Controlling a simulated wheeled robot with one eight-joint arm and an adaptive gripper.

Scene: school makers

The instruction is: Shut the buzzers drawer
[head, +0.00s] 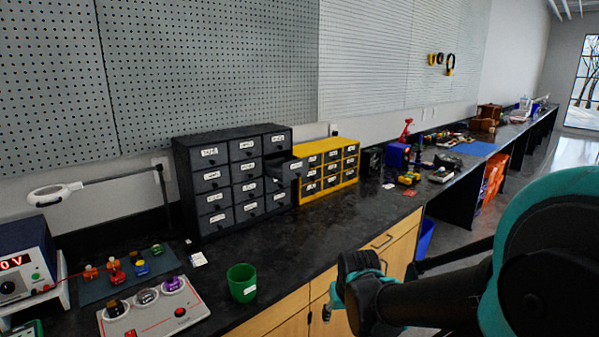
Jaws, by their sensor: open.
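A black drawer cabinet (207,155) stands on the dark bench against the wall. One drawer (290,170) in its right column is pulled out toward the room, and the other drawers look closed. The open drawer's label is too small to read, so I cannot confirm from it that this is the buzzers drawer. My arm reaches in from the lower right. Its dark and teal end, with my gripper (340,285), is in front of the bench edge, apart from the cabinet and lower than the open drawer. The gripper's fingers are hard to make out, and nothing shows held.
A yellow drawer cabinet (327,165) stands just right of the open drawer. A green cup (241,283) is near the bench's front edge. A magnifier lamp (55,193), a grey button box (152,310) and a power supply (25,262) are at left. The bench before the cabinets is mostly clear.

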